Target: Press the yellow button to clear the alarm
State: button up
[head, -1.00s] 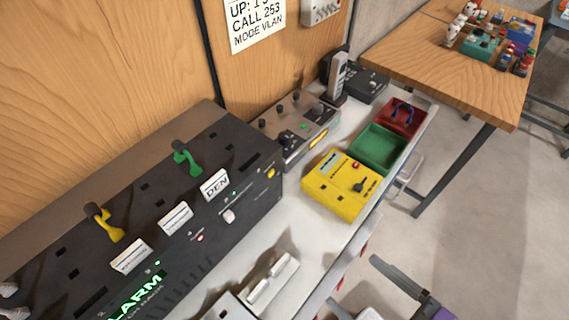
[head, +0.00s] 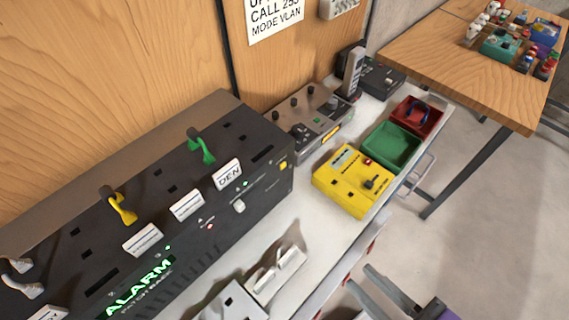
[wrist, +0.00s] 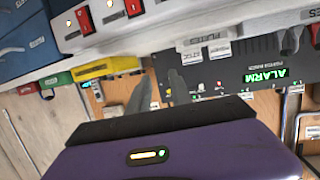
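The yellow button (head: 283,165) is a small square at the right end of the black alarm panel (head: 232,119). A green lit ALARM sign (head: 139,287) glows on the panel's front; the sign also shows in the wrist view (wrist: 265,75). My gripper (head: 372,292) is at the bottom right of the head view, beyond the bench's front edge and apart from the button. Its two grey fingers are apart with nothing between them. In the wrist view the fingers (wrist: 159,90) point toward the panel front; I cannot clearly pick out the button there.
A yellow box (head: 345,198) with a lever, a green tray (head: 391,147) and a red tray (head: 433,116) stand along the bench to the right. A grey device (head: 310,115) sits behind the panel's right end. White bench surface (head: 305,195) lies bare before the button.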

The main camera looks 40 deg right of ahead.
grip_shut()
dwell(1.2)
